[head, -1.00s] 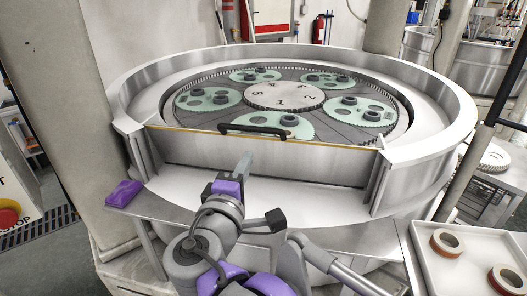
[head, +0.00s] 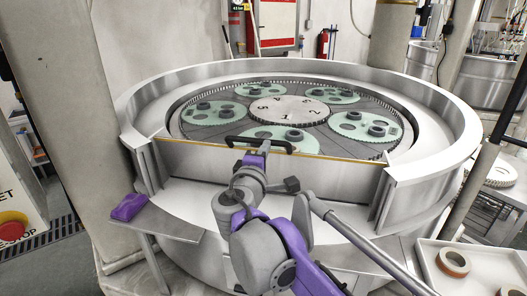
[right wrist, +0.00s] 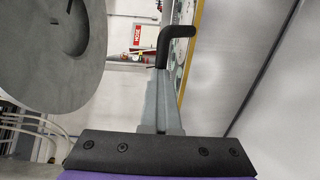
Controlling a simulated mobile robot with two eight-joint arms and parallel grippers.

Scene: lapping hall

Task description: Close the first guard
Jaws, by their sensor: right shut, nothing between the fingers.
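The guard (head: 330,175) is a flat steel panel with a yellow top edge across the front of the round lapping machine. Its black bar handle (head: 281,146) sits at the top edge, left of the middle. My right gripper (head: 263,147) is at the handle and partly covers it. In the right wrist view my fingers (right wrist: 160,76) are shut and empty, with the tips close to the bent end of the handle (right wrist: 177,35). I cannot tell whether they touch. The guard's lower part is partly hidden by my right arm. My left gripper is not in view.
The machine's steel rim (head: 445,140) surrounds the numbered plate (head: 288,110) and green carriers with dark pieces. A purple object (head: 129,207) lies on the ledge at left. A white tray (head: 490,268) with brown rings stands at the lower right. A pillar (head: 65,110) stands at left.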

